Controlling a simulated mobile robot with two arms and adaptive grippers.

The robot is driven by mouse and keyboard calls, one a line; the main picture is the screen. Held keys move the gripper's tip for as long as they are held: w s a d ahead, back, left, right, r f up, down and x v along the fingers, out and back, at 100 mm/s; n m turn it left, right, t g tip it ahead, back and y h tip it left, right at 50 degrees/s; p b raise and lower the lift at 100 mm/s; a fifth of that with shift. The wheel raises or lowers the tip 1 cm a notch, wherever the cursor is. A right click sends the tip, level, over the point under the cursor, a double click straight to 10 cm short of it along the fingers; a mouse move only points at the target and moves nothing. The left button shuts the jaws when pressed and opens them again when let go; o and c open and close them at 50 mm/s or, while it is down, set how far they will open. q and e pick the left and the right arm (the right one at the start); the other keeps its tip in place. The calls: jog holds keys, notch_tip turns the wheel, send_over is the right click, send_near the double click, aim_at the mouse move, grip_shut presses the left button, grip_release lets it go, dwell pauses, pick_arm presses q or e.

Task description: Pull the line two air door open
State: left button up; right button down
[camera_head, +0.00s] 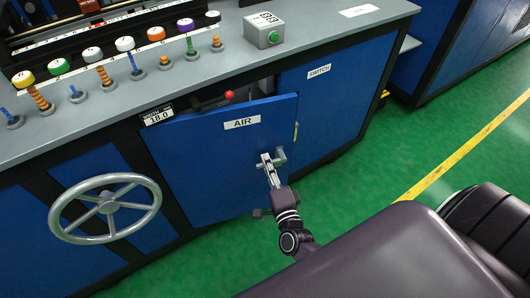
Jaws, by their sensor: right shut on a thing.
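The blue AIR door (205,150), with a white AIR label, is on the front of the machine. It stands partly open; a dark gap shows above its top edge, widest toward the right. Its grey metal handle (280,155) sticks out near the right edge. My right gripper (268,164) is shut on the handle, partly hiding it. My left gripper is not in view.
A red-knobbed lever (229,95) shows inside the gap. A grey handwheel (105,208) is left of the door and a blue SWITCH panel (330,85) is right. Several coloured knobs and a green-button box (264,31) are on the top. Green floor (410,150) is clear at right.

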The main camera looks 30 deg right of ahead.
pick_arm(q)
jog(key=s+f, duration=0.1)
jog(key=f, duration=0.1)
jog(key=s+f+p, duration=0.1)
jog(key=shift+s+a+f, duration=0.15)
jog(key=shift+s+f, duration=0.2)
pick_arm(e)
jog(key=shift+m+h, duration=0.3)
jog(key=shift+h, duration=0.3)
jog(key=v, duration=0.5)
jog(key=shift+s+a, duration=0.15)
jog(key=shift+a, duration=0.3)
jog(key=c, duration=2)
grip_release()
jog(key=shift+o, duration=0.2)
jog(key=shift+s, duration=0.1)
jog(key=v, duration=1.1)
jog(key=shift+s+a, duration=0.2)
jog(key=shift+s, duration=0.15)
jog(key=shift+r, duration=0.1)
jog(key=shift+c, duration=0.4)
